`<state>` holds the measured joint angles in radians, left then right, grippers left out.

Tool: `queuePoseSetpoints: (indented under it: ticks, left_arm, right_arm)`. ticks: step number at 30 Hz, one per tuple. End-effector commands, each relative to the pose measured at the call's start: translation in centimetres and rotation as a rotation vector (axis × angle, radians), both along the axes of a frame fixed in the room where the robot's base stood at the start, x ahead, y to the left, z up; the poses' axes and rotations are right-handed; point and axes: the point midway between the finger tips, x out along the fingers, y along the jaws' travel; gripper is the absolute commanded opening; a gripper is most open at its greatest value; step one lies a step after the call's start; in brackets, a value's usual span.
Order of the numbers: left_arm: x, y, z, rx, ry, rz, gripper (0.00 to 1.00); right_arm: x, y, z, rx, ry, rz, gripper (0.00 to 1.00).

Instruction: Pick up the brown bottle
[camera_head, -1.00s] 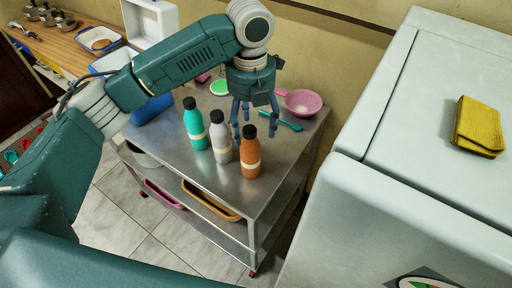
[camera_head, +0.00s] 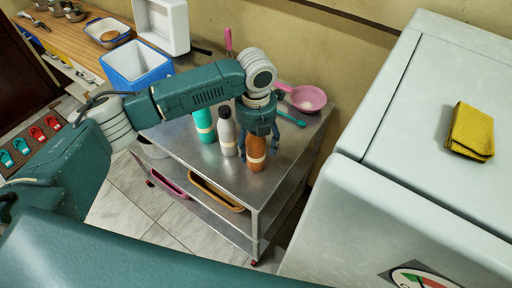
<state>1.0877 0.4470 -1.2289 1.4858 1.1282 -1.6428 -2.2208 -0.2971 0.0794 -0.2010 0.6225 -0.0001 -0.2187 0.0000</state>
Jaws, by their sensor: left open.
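The brown bottle (camera_head: 256,158) stands upright near the front right part of a metal cart (camera_head: 226,178), with a pale band around its middle. My left gripper (camera_head: 257,142) is open and points down at the bottle. Its fingers reach down around the bottle's upper part, and its wrist hides the cap. From this view I cannot tell whether the fingers touch the bottle. A grey bottle (camera_head: 226,133) with a black cap stands close on the left. A teal bottle (camera_head: 204,125) stands left of that, its top hidden by my arm. My right gripper is not in view.
A pink pan (camera_head: 307,98) and a teal utensil (camera_head: 291,119) lie at the cart's back right. A blue container (camera_head: 138,69) is at the back left. A large white appliance (camera_head: 350,215) bounds the right, with a yellow cloth (camera_head: 471,131) on top.

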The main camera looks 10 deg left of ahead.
Motion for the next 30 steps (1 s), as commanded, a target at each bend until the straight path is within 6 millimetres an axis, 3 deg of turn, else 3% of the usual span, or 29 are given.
queuePoseSetpoints:
  ticks: [1,10,22,26,30]
  left_arm:
    - [0.0,0.0,0.0,0.000,0.000,0.000,0.66]
    - [0.0,0.0,0.1,0.000,0.000,-0.001,0.07]
    - [0.1,-0.1,0.9,-0.002,-0.003,-0.001,0.07]
    - [0.1,-0.1,2.4,-0.002,-0.004,-0.002,0.07]
    - [0.2,-0.1,5.3,-0.003,-0.007,-0.001,0.07]
  right_arm:
    - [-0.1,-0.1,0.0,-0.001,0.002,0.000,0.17]
    - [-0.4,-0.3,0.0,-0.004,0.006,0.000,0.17]
    - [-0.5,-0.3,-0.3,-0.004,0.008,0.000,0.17]
    - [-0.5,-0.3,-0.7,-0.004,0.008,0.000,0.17]
    - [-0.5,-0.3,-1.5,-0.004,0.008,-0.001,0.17]
